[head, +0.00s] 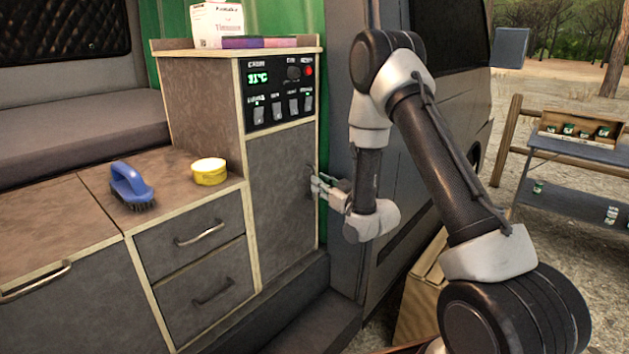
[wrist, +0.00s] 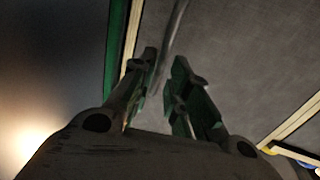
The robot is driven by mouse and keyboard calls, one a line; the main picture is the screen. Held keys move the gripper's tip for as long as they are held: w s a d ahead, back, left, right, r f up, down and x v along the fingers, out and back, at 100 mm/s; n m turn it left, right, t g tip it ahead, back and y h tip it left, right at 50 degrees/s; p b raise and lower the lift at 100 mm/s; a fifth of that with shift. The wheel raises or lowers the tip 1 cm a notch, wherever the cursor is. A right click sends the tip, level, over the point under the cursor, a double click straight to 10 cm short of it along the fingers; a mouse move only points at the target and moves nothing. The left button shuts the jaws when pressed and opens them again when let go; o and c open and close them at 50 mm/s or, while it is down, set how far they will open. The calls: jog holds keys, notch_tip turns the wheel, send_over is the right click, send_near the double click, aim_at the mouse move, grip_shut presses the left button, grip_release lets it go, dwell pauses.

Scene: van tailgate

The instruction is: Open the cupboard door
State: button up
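The cupboard door (head: 281,196) is the tall grey panel with pale edging below the control panel. It looks closed, flush with its frame. My gripper (head: 316,184) is at the door's right edge, at about mid-height, and hides most of the handle there. In the wrist view, the thin curved metal handle (wrist: 178,22) runs down between the two fingertips of my gripper (wrist: 166,62). The fingers are close together on either side of the handle and look shut on it. The grey door face (wrist: 245,60) fills the right of that view.
Two drawers (head: 190,232) and a lower worktop are left of the door. A blue brush (head: 130,185) and a yellow tin (head: 209,171) lie on that worktop. A white box (head: 216,22) stands above the control panel (head: 277,92). The van's side is close on the right.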

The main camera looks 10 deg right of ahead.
aim_at(314, 197)
jog(key=shift+x, duration=1.8)
jog(key=shift+c, duration=0.4)
grip_shut()
